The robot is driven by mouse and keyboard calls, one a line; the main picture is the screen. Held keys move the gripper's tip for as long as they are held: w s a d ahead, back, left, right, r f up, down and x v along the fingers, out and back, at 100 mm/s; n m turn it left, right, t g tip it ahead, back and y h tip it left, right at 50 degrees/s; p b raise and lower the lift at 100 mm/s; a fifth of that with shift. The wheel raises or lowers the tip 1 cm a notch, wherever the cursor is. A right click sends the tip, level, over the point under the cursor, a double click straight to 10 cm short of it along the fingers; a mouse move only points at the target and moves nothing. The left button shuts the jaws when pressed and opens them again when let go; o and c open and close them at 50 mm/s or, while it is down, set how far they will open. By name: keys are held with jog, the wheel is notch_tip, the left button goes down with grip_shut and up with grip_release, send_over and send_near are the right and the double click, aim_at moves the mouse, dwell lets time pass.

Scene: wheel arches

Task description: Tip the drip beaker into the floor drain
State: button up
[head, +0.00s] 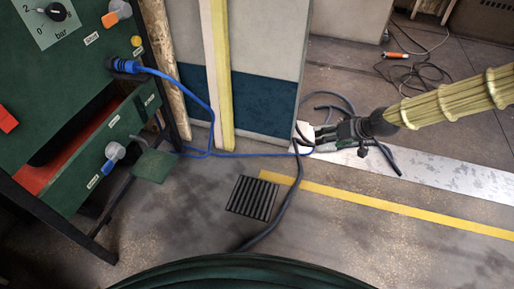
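The floor drain, a dark slatted square grate (252,197), lies in the concrete floor near the middle of the head view. My gripper (312,137) is right of centre, above and to the right of the drain in the picture, apart from it. Its dark fingers point left, in front of a pale floor strip. I cannot make out the drip beaker. A small green plate (154,166) sticks out below the green cabinet's lower valve, with no beaker discernible on it.
A green cabinet (60,160) with valves and a pressure dial stands at left. A blue hose (208,118) runs from it to the floor. A dark hose (285,210) passes beside the drain. A white and dark-blue panel (262,100) stands behind. An orange-ended cable (398,55) lies far right.

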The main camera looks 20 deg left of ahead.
jog(key=s+a+f+n+t+y+b, duration=0.1)
jog(key=a+f+n+t+y+b, duration=0.15)
jog(key=a, duration=0.45)
jog(key=a+f+n+t+y+b, duration=0.1)
jog(key=a+n+t+y+b, duration=0.2)
jog(key=a, duration=0.5)
jog(key=s+a+r+n+g+y+b, duration=0.2)
jog(key=s+a+r+y+b, duration=0.1)
jog(key=s+a, duration=0.4)
jog(key=shift+s+a+r+n+y+b, duration=0.2)
jog(key=shift+a+n+y+b, duration=0.15)
jog(key=shift+a+y+b, duration=0.4)
